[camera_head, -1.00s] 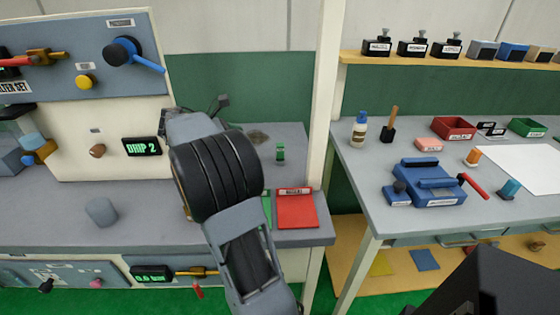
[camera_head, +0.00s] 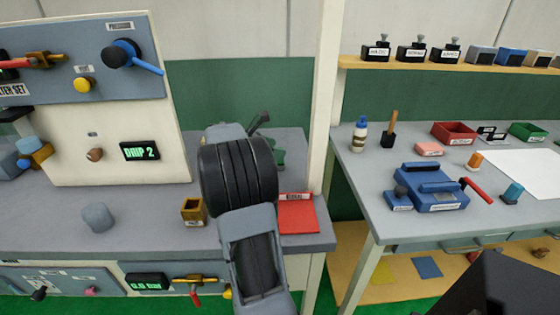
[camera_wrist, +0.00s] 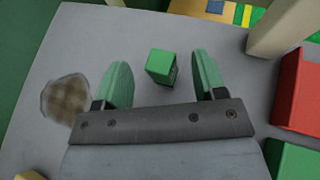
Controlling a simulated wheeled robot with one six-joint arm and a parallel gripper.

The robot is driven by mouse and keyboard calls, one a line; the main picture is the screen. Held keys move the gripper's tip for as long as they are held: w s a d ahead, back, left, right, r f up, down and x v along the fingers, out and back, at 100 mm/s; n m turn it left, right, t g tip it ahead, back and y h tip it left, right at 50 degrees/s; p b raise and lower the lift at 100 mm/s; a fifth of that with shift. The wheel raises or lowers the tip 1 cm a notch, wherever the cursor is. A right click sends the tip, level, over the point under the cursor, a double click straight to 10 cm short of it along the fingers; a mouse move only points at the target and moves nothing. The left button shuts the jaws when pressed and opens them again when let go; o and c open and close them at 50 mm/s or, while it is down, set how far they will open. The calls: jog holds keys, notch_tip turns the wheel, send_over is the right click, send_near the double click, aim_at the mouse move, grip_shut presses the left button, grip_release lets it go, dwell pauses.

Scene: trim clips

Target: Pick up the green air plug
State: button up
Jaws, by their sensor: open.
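The green air plug (camera_wrist: 161,64) is a small green block on the grey bench top (camera_wrist: 220,62). In the wrist view it stands between the tips of my gripper (camera_wrist: 160,58), with a gap on each side. My gripper's two green fingers are open and hold nothing. In the head view my arm hides most of this spot, and I cannot separate the plug from the fingers there.
A red pad (camera_head: 298,215) lies at the bench's right front; a green block (camera_wrist: 292,160) lies beside it. A cream post (camera_wrist: 280,28) rises at the bench's edge. A brown round patch (camera_wrist: 66,100) marks the bench.

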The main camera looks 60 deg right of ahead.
jog(key=shift+s+d+f, duration=0.15)
jog(key=shift+s+d, duration=0.1)
jog(key=shift+d, duration=0.05)
jog(key=c, duration=1)
